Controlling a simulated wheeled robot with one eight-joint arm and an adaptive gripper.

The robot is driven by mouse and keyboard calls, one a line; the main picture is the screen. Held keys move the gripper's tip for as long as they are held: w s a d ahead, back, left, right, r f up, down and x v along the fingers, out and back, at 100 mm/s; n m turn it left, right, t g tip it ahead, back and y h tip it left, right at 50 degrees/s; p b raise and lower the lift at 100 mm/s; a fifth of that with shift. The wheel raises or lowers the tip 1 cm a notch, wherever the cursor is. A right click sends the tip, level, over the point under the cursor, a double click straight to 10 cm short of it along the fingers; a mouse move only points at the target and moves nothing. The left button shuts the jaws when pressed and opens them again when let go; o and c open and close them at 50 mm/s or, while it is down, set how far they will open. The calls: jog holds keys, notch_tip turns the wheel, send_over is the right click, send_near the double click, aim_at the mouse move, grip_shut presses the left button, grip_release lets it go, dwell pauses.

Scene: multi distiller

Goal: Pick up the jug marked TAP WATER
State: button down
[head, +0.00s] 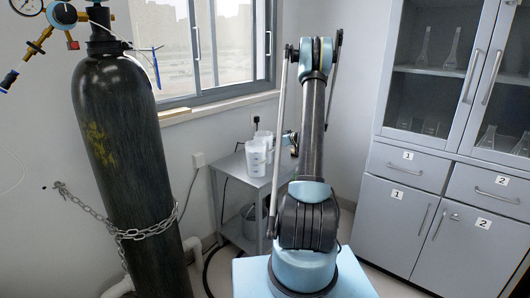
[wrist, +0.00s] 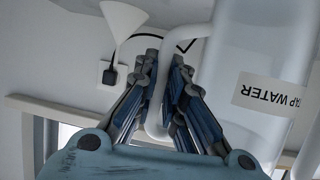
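The jug marked TAP WATER (wrist: 262,45) is whitish and translucent. It fills the right side of the wrist view, where its label appears upside down. Its handle (wrist: 160,110) runs between the two fingers of my gripper (wrist: 164,75). The fingers are close on both sides of the handle, but I cannot tell whether they press on it. In the head view, white jugs (head: 256,158) stand on a small metal table (head: 238,166). My gripper shows only partly there, beside the jugs and behind my arm. Which jug bears the label is not readable in that view.
A tall black gas cylinder (head: 125,140) with a chain (head: 148,232) stands at the left. A window (head: 200,45) is behind the table. Grey cabinets (head: 405,210) with glassware stand at the right. A white cone-shaped piece (wrist: 122,20) and a wall socket (wrist: 112,76) show in the wrist view.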

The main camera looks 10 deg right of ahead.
jog(key=shift+r, duration=0.15)
dwell(0.4)
notch_tip(320, 180, up, 17)
jog(key=shift+r, duration=0.15)
dwell(1.5)
jog(key=shift+r, duration=0.2)
